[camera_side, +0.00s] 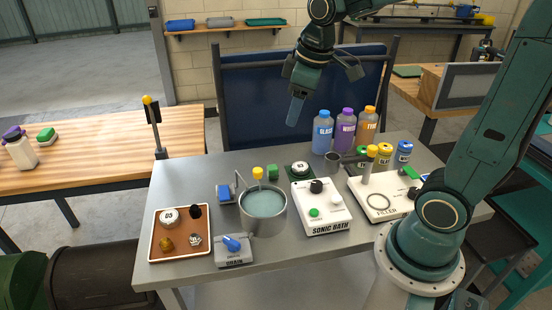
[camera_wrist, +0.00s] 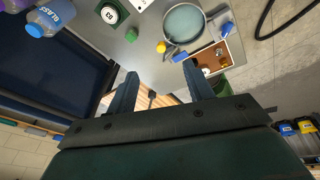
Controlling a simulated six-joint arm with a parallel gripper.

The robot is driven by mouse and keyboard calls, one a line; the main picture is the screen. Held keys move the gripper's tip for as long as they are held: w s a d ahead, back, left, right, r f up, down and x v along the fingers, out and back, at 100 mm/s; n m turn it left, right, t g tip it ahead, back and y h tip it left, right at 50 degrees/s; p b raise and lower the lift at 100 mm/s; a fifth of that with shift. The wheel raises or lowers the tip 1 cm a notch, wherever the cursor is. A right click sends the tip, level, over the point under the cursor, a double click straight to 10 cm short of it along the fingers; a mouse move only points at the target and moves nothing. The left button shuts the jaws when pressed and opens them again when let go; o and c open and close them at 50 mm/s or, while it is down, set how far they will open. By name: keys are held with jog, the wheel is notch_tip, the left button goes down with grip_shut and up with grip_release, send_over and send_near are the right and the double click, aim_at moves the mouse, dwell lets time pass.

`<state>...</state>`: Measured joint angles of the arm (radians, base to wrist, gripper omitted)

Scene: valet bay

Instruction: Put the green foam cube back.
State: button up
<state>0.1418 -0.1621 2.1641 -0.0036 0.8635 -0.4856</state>
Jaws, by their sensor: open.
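The green foam cube (camera_side: 272,172) sits on the grey metal table, between the yellow-topped item beside the pot and the round white 03 item on its dark green square. It also shows in the wrist view (camera_wrist: 131,36), near the top left of centre. My gripper (camera_side: 293,122) is raised well above the back of the table, apart from the cube and empty. In the wrist view its two fingers (camera_wrist: 162,70) are spread apart with nothing between them.
A metal pot of liquid (camera_side: 263,200), a blue block (camera_side: 224,193), a brown tray (camera_side: 160,252) and the sonic bath (camera_side: 324,214) stand near the cube. Bottles (camera_side: 322,134) stand at the back right. A filler (camera_side: 385,205) is at right. A post (camera_side: 155,130) rises at left.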

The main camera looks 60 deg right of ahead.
jog(key=s+a+m+t, duration=0.1)
jog(key=s+a+m, duration=0.1)
jog(key=s, duration=0.5)
jog(key=s+a+r+m+t, duration=0.1)
jog(key=s+a+m, duration=0.1)
jog(key=s, duration=0.5)
jog(key=shift+a+r, duration=0.25)
jog(key=shift+w, duration=0.1)
dwell(0.6)
